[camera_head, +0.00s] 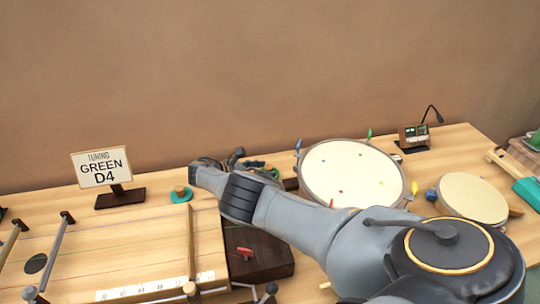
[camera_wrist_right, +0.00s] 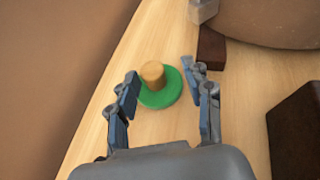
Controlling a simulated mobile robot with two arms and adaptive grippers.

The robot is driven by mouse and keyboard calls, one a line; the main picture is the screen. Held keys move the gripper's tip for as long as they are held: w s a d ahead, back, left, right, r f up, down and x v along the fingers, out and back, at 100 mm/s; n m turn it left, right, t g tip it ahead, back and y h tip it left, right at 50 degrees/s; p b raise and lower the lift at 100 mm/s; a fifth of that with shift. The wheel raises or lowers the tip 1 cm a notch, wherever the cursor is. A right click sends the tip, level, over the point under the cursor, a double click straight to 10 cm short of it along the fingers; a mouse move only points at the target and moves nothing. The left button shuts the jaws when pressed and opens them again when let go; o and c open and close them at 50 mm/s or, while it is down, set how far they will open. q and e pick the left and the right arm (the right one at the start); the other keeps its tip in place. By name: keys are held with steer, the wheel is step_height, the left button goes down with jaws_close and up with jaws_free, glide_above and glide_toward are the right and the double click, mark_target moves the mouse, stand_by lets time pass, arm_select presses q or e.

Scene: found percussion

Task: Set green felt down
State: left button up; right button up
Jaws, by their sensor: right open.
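The green felt is a flat green disc (camera_wrist_right: 164,97) with a wooden knob (camera_wrist_right: 152,72) on top, in the right wrist view. It lies flat on the table between the two spread fingers of my right gripper (camera_wrist_right: 161,77). The fingers are open, with a visible gap on each side of the knob. In the head view my right gripper (camera_head: 238,159) is at the back of the table, left of the large drum, and a bit of green shows beside it, mostly hidden. My left gripper is not in view.
A teal disc with a knob (camera_head: 181,195) sits by the "GREEN D4" sign (camera_head: 101,167). A large drum (camera_head: 350,172) stands to the right, a dark box (camera_head: 258,258) in front. A stringed wooden board (camera_head: 150,255) fills the left. The wall is close behind.

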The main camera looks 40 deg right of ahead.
steer(key=v, duration=0.8)
steer(key=shift+a+r, duration=0.15)
steer(key=shift+a, duration=0.2)
